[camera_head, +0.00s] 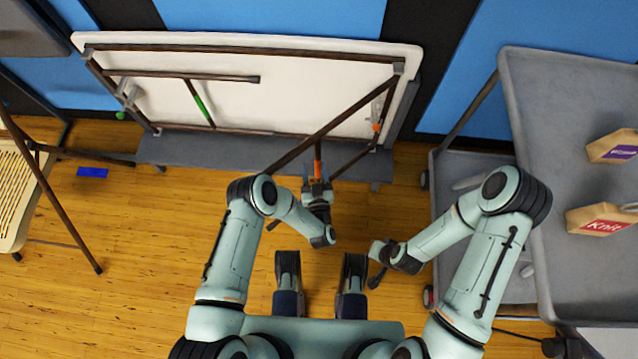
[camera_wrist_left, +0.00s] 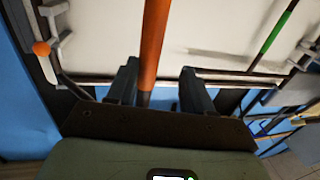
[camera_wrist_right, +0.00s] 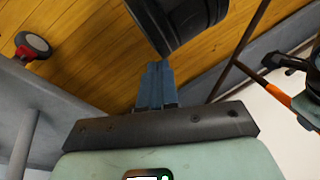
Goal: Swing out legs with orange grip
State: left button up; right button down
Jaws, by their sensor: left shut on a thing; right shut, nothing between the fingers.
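A folding table (camera_head: 260,105) stands on its long edge, its pale underside toward me. The legs with the orange grip (camera_head: 318,152) stick out from its right part toward me, with a dark bar (camera_head: 335,118) running diagonally to the upper right corner. My left gripper (camera_head: 317,180) is shut on the orange grip, which also shows between the fingers in the left wrist view (camera_wrist_left: 153,45). The legs with the green grip (camera_head: 198,103) lie flat against the underside. An orange knob (camera_head: 376,127) is at the right side. My right gripper (camera_head: 377,278) is shut and empty, low over the floor.
The table rests on a grey low platform (camera_head: 230,152) before a blue and black wall. A grey cart (camera_head: 580,95) with boxes (camera_head: 600,219) stands at the right. A chair (camera_head: 15,195) and a blue floor mark (camera_head: 92,172) are at the left. Wooden floor between is clear.

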pick_arm(q)
jog(key=shift+s+d+p, duration=0.25)
jog(key=shift+s, duration=0.55)
jog(key=shift+s+d+p, duration=0.3)
jog(key=shift+s, duration=0.45)
jog(key=shift+s+d+p, duration=0.25)
jog(key=shift+s, duration=0.55)
pick_arm(e)
jog(key=shift+s+a+r+g, duration=0.2)
jog(key=shift+s+a+r, duration=0.15)
jog(key=shift+s+r, duration=0.25)
jog(key=shift+s+a+r+g, duration=0.2)
jog(key=shift+s+a+r, duration=0.15)
jog(key=shift+s, duration=0.4)
jog(key=shift+r, duration=0.2)
